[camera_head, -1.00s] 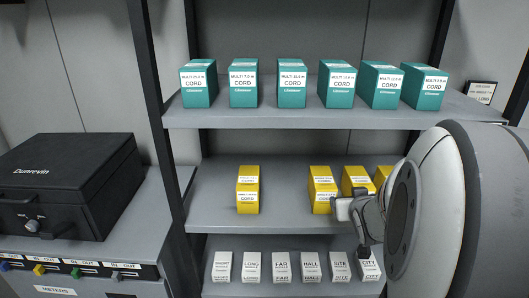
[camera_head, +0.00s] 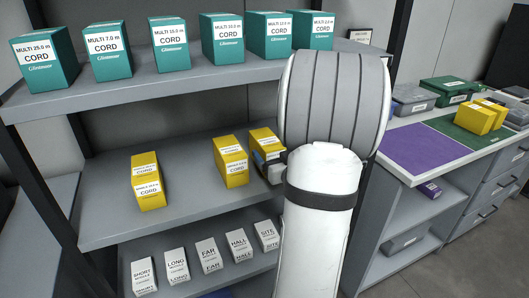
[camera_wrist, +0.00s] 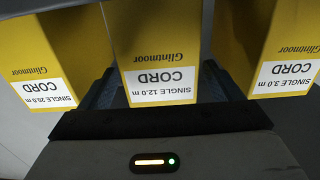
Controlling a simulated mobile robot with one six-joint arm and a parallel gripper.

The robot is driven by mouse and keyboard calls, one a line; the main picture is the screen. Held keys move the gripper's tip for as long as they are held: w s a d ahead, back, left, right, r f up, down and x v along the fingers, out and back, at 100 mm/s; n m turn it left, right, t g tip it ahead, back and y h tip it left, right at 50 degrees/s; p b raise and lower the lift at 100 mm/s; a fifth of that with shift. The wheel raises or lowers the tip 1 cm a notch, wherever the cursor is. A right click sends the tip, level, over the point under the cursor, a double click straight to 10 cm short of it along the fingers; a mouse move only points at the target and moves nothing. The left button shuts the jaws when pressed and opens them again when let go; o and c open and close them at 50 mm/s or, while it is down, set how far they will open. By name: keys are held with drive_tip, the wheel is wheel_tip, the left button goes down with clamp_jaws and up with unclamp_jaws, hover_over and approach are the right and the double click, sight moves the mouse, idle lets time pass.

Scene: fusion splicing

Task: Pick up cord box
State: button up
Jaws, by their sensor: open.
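Yellow cord boxes stand on the middle shelf: one at the left (camera_head: 148,182), one in the middle (camera_head: 231,162) and one (camera_head: 264,138) partly hidden by my arm. In the wrist view, my open gripper (camera_wrist: 157,90) has one dark finger on each side of a yellow box labelled SINGLE 12.0 m CORD (camera_wrist: 155,45). I cannot tell whether the fingers touch it. Teal MULTI cord boxes (camera_head: 107,52) stand on the top shelf.
Small white boxes (camera_head: 208,255) line the lower shelf. At right, a counter holds a purple mat (camera_head: 415,150), a green mat (camera_head: 462,133) with yellow boxes (camera_head: 482,117) on it, and grey cases. The neighbouring yellow boxes stand close to my fingers.

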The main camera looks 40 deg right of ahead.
drive_tip(key=x, duration=0.4)
drive_tip(key=shift+f, duration=0.1)
drive_tip(key=shift+c, duration=0.5)
drive_tip(key=c, duration=1.2)
